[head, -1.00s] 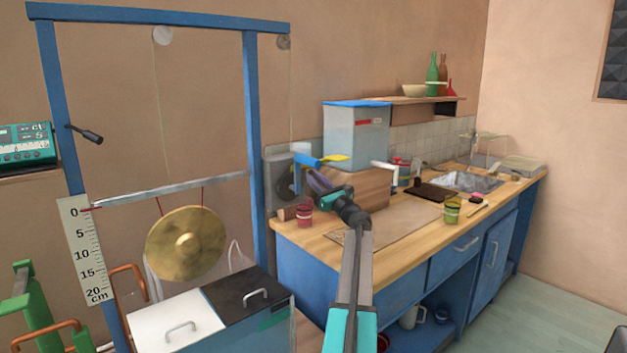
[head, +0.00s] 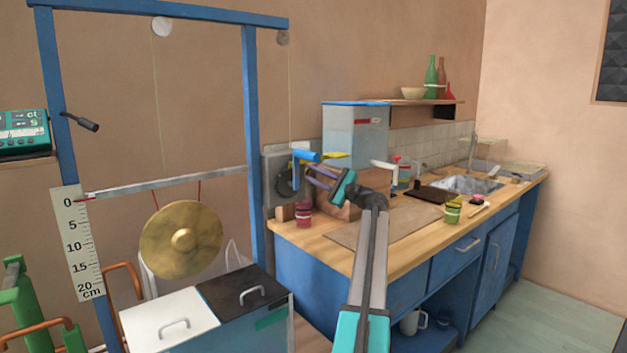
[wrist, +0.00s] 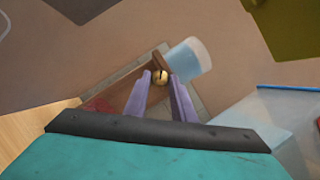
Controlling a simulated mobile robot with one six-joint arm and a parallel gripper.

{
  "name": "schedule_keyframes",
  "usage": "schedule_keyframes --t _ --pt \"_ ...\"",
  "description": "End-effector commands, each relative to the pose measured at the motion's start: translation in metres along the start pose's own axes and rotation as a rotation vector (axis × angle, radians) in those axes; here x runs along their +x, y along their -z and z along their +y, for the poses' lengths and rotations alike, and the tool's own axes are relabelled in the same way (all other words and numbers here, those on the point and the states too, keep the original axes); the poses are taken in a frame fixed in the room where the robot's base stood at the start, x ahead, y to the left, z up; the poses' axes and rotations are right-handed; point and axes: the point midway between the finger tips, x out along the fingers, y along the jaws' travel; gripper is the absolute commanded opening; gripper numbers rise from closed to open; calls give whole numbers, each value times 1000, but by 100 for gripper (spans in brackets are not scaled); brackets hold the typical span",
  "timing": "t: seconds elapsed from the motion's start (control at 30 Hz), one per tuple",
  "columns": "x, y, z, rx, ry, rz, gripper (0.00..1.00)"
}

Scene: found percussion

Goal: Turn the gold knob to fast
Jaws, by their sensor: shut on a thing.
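The gold knob (wrist: 160,77) shows in the wrist view as a small shiny ball between the tips of my gripper's purple fingers. My gripper (wrist: 159,84) is shut on it. In the head view, my gripper (head: 309,173) reaches left to the front of a grey wall panel (head: 272,172) with a dark round dial (head: 287,182). The knob cannot be made out there, and no speed markings are readable in either view.
A red tin (head: 303,214) stands below on the wooden counter (head: 330,245). A grey-blue tank (head: 355,130) is behind my gripper. A gong (head: 181,240) hangs at left in a blue frame.

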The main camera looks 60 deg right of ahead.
Motion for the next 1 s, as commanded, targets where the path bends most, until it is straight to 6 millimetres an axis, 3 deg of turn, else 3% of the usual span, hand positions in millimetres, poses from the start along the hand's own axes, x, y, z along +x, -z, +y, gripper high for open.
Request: schedule_keyframes --t 0.53,1.0 --pt "-1 0 -6 -446 -187 2 1" --pt "-1 -1 -6 -588 -246 1 1"
